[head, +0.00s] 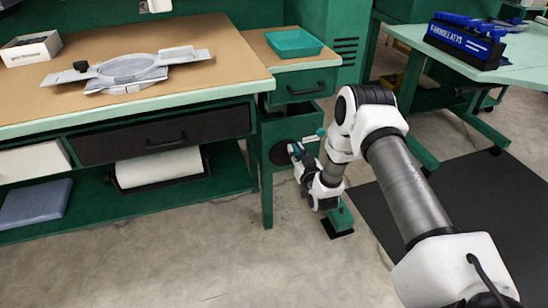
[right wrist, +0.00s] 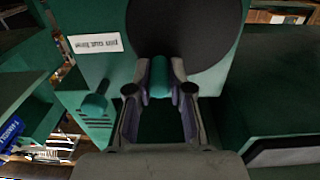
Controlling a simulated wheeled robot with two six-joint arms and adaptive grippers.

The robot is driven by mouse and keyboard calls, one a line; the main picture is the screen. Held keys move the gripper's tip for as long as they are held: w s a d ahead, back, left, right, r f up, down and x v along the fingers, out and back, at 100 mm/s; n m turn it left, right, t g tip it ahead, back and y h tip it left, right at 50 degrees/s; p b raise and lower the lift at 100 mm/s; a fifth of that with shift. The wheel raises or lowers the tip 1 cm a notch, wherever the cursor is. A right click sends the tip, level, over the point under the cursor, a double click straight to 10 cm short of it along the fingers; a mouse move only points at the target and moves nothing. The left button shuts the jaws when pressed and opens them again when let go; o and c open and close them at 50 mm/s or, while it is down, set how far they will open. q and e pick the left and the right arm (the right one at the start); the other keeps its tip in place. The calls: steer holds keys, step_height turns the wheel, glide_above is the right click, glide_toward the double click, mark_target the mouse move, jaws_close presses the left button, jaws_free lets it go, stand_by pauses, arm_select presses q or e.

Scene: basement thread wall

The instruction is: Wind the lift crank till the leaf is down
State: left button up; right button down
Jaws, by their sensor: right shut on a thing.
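The lift crank is a dark round disc (head: 279,153) on the green cabinet front below the bench's right end; the disc (right wrist: 185,30) fills the top of the right wrist view. Its green handle (right wrist: 159,77) stands between the fingers of my right gripper (right wrist: 160,88), which is shut on it. In the head view my right gripper (head: 295,152) is at the disc, and my wrist hides part of the crank. The leaf (head: 262,45) seems to be the small top at the bench's right end, carrying a teal tray (head: 293,43). My left gripper is out of view.
The bench top (head: 130,50) holds an embroidery hoop frame (head: 130,68) and a small box (head: 30,48). A green knob (right wrist: 92,105) sits beside the disc. A table with a blue rack (head: 465,40) stands at right.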

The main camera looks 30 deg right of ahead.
mark_target(275, 155)
steer(key=a, duration=0.3)
steer(key=shift+w+r, duration=0.25)
steer(key=shift+w, duration=0.05)
steer(key=a+f+b, duration=0.2)
steer(key=a+f, duration=0.1)
steer(key=shift+w, duration=0.35)
